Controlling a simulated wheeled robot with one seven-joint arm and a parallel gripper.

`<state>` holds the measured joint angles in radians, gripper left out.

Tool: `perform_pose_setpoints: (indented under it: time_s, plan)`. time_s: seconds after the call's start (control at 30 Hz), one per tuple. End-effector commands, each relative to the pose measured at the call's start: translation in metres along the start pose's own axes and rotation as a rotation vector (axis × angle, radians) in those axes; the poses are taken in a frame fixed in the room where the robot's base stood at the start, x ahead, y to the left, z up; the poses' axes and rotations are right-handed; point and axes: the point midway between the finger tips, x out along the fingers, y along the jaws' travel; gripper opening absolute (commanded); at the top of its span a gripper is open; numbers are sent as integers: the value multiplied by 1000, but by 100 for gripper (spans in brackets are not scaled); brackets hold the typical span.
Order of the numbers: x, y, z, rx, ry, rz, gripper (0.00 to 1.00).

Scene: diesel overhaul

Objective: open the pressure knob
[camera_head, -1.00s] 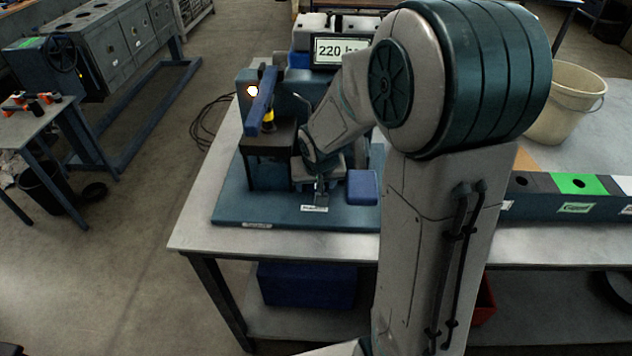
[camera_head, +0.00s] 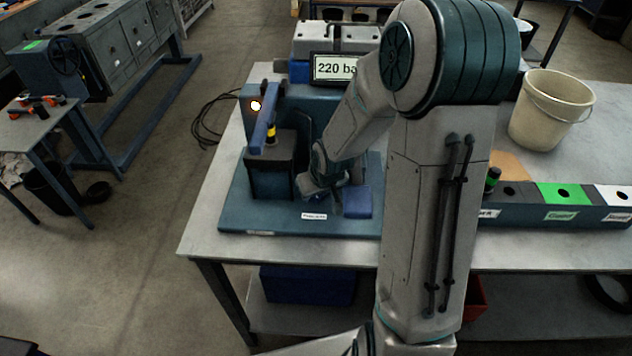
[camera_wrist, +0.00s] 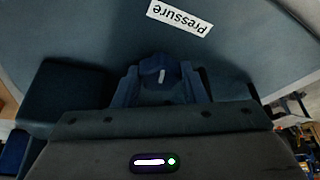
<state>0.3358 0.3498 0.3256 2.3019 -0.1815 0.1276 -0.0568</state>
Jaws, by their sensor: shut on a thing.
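The pressure knob (camera_wrist: 153,70) is a dark blue round knob with a short white mark on top. It shows in the wrist view between my gripper's fingers (camera_wrist: 160,88), which are shut on it. The white "Pressure" label (camera_wrist: 180,16) lies on the plate just beyond it. In the head view the label (camera_head: 314,217) is at the front of the blue base plate (camera_head: 262,222). My gripper (camera_head: 337,208) is low over the plate, right of the label. The knob is hidden there by my gripper.
A blue block (camera_head: 358,203) stands close right of my gripper. A test stand with a blue lever (camera_head: 262,120) rises at the left, and a display (camera_head: 336,68) reads about 220 bar. A beige bucket (camera_head: 551,110) and a labelled rack (camera_head: 560,206) are at the right.

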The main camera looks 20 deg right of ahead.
Motion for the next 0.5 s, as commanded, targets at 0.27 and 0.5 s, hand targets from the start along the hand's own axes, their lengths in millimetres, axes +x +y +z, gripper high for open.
perform_pose_setpoints:
  time_s: [0.27, 0.5]
  plan:
    - [-1, 1, -1, -81, 3, -35, 15]
    - [0, 1, -1, -86, 5, -36, 15]
